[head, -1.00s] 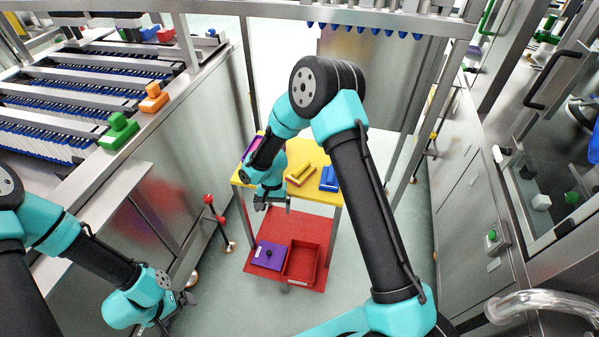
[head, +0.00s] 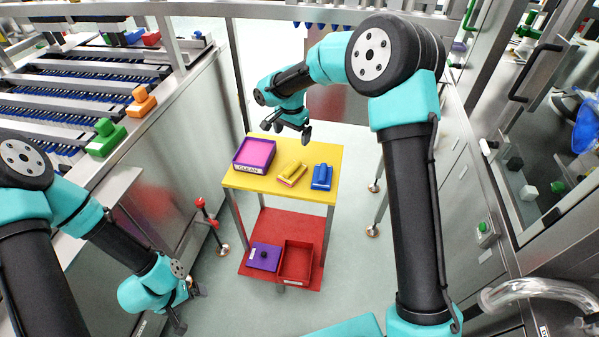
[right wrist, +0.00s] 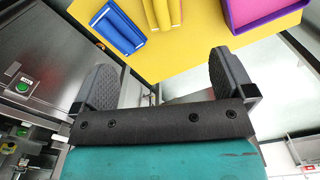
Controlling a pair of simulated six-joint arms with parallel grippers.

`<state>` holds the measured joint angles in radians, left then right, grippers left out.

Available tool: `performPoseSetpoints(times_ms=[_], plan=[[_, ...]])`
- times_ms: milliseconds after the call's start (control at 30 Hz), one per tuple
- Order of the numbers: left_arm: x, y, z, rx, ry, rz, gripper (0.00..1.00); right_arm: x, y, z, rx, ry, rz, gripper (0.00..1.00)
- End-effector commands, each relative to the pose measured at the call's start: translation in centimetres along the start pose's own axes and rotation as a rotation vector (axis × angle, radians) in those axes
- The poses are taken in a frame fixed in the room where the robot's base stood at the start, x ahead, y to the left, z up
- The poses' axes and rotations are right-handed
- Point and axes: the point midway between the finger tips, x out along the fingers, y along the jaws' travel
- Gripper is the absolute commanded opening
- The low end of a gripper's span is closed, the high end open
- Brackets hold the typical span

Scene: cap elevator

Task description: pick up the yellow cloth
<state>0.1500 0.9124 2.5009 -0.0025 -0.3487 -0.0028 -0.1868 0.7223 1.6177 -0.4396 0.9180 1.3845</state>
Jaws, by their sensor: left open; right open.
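My left gripper (head: 188,308) is open at the lower left, low beside the left machine, far from the cloth.
A purple tray (head: 238,166) with a label and pink inside stands left of the cloth. The red lower shelf holds a purple lidded box (head: 264,257) and a red bin (head: 296,262). A red-topped post (head: 201,203) stands left of the cart.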

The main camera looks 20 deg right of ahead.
Motion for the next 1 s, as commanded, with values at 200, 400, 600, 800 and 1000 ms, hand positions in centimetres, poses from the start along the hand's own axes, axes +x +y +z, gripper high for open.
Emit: performPoseSetpoints(times_ms=[200, 400, 600, 800, 1000], plan=[[0.0, 0.0, 0.0, 0.0, 0.0, 0.0, 0.99, 0.2, 0.0, 0.0, -0.002, -0.001, 0.0, 1.0], [0.0, 0.0, 0.0, 0.0, 0.0, 0.0, 0.99, 1.8, 0.0, 0.1, -0.002, -0.002, 0.002, 1.0], [0.0, 0.0, 0.0, 0.0, 0.0, 0.0, 0.99, 5.2, 0.1, 0.1, -0.003, -0.003, 0.003, 1.0], [0.0, 0.0, 0.0, 0.0, 0.0, 0.0, 0.99, 8.6, 0.0, 0.1, -0.004, -0.003, 0.003, 1.0], [0.0, 0.0, 0.0, 0.0, 0.0, 0.0, 0.99, 11.6, 0.0, 0.1, -0.003, -0.002, 0.001, 1.0]])
